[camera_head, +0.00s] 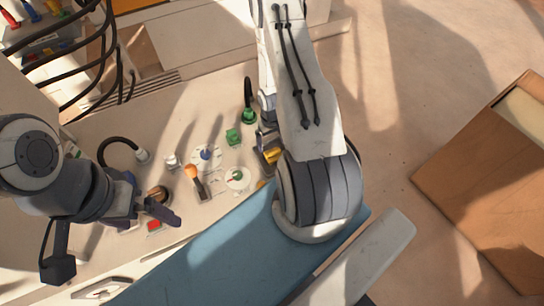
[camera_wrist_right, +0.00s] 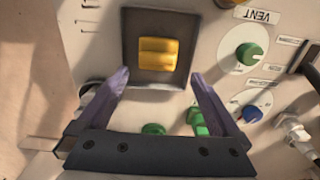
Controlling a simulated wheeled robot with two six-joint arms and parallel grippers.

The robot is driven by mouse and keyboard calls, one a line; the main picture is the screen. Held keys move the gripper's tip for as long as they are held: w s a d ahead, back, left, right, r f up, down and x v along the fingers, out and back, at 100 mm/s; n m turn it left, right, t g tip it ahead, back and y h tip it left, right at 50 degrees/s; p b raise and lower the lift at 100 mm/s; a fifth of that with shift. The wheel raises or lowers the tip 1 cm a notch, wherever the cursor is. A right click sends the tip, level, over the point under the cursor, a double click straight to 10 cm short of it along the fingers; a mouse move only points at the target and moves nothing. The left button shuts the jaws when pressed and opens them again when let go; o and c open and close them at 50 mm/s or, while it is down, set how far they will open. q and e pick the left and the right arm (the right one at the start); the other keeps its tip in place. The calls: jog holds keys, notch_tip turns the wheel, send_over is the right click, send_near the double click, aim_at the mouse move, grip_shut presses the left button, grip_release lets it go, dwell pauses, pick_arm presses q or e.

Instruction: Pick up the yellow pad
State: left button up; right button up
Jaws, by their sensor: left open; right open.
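The yellow pad (camera_wrist_right: 158,55) lies in a dark square recessed plate (camera_wrist_right: 138,28) on the panel in the right wrist view. My right gripper (camera_wrist_right: 161,76) is open, its two purple fingers on either side just below the pad, with nothing between them. The pad seems to lie beyond the fingertips, but the exact gap cannot be told. In the head view the yellow pad (camera_head: 273,155) shows beside my right arm, which hides most of that gripper. My left gripper (camera_head: 143,197) is open over the left part of the panel, near a red button.
The beige panel (camera_head: 205,130) carries several controls: a green-knobbed dial (camera_wrist_right: 247,54) marked VENT, a blue-knobbed dial (camera_wrist_right: 252,113), green buttons and an orange-topped lever (camera_head: 194,178). A black hose (camera_head: 115,145) arches near my left arm. A wooden box (camera_head: 470,160) stands at right.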

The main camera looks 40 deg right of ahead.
notch_tip(320, 180, down, 2)
jog(key=shift+f+b, duration=0.15)
jog(key=shift+b, duration=0.45)
jog(key=f+b, duration=0.1)
jog(key=b, duration=0.1)
jog(key=f+b, duration=0.4)
jog(key=shift+s+d+f, duration=0.1)
jog(key=shift+s+d, duration=0.05)
jog(key=shift+s, duration=0.15)
pick_arm(q)
notch_tip(320, 180, down, 8)
jog(key=shift+f, duration=0.15)
jog(key=shift+d, duration=0.1)
pick_arm(e)
jog(key=c, duration=1.2)
